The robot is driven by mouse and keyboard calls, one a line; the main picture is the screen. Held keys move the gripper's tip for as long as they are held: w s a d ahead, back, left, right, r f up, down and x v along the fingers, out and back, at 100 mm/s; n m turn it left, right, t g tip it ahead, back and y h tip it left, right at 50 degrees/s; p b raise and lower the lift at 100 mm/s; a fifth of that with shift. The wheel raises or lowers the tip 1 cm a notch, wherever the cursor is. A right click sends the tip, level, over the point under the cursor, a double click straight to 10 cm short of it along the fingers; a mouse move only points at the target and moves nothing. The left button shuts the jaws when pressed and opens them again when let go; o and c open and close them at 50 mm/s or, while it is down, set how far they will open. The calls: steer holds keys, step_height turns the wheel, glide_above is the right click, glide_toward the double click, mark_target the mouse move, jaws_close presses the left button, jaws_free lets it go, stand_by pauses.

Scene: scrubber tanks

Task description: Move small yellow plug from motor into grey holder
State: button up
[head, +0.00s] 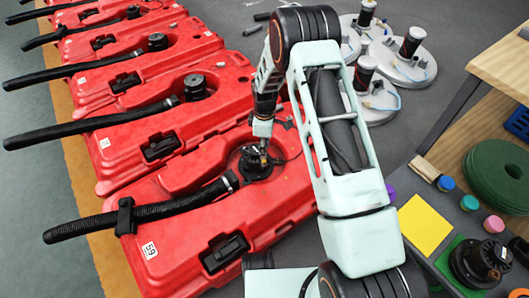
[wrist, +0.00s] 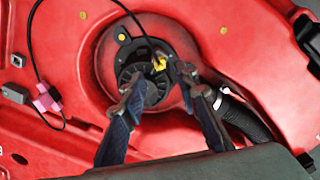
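The small yellow plug (wrist: 159,64) sits on the black motor (wrist: 128,54) in the round recess of the nearest red tank, with a thin black cable leading up from it. My gripper (wrist: 160,80) is over the motor, its fingers apart on either side of the plug; I see no clear contact. In the head view my gripper (head: 263,148) points down at the motor (head: 256,164). At the left of the wrist view are a small grey socket-like part (wrist: 17,61) and a grey block (wrist: 14,94); I cannot tell which is the holder.
A pink clip (wrist: 46,100) lies by the cable on the tank. A black hose (head: 160,210) leaves the motor to the left. More red tanks (head: 130,130) stand behind. White round plates (head: 405,68) with motors and a yellow square (head: 425,224) lie at right.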

step_height(320, 180, up, 7)
steer(key=p, duration=0.1)
steer(key=shift+p, duration=0.35)
steer(key=shift+r, duration=0.15)
